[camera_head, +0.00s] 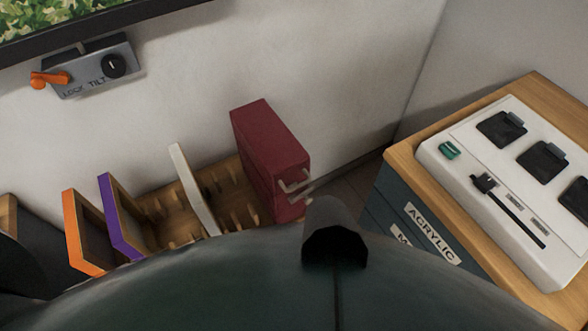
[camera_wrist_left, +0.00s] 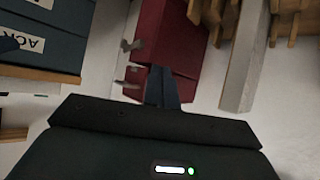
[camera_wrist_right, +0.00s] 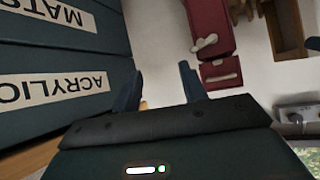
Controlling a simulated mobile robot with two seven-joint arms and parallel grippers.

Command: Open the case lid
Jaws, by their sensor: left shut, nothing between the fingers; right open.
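The case is a dark red box (camera_head: 262,140) standing upright at the right end of a wooden rack, with pale metal fittings (camera_head: 295,186) on its near side. It looks closed in the head view. In the left wrist view the case (camera_wrist_left: 172,28) is straight ahead; my left gripper (camera_wrist_left: 164,82) is shut and empty, its fingertips overlapping the case's edge beside the fittings (camera_wrist_left: 131,47). I cannot tell whether they touch. In the right wrist view the case (camera_wrist_right: 208,18) lies beyond my right gripper (camera_wrist_right: 160,78), which is open and empty. Neither gripper shows clearly in the head view.
The wooden rack (camera_head: 180,208) also holds an orange-edged frame (camera_head: 82,232), a purple-edged frame (camera_head: 122,215) and a white panel (camera_head: 194,188). A drawer cabinet (camera_head: 400,200) with a switch panel (camera_head: 470,150) stands right. A lock-tilt box (camera_head: 95,72) is on the wall.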

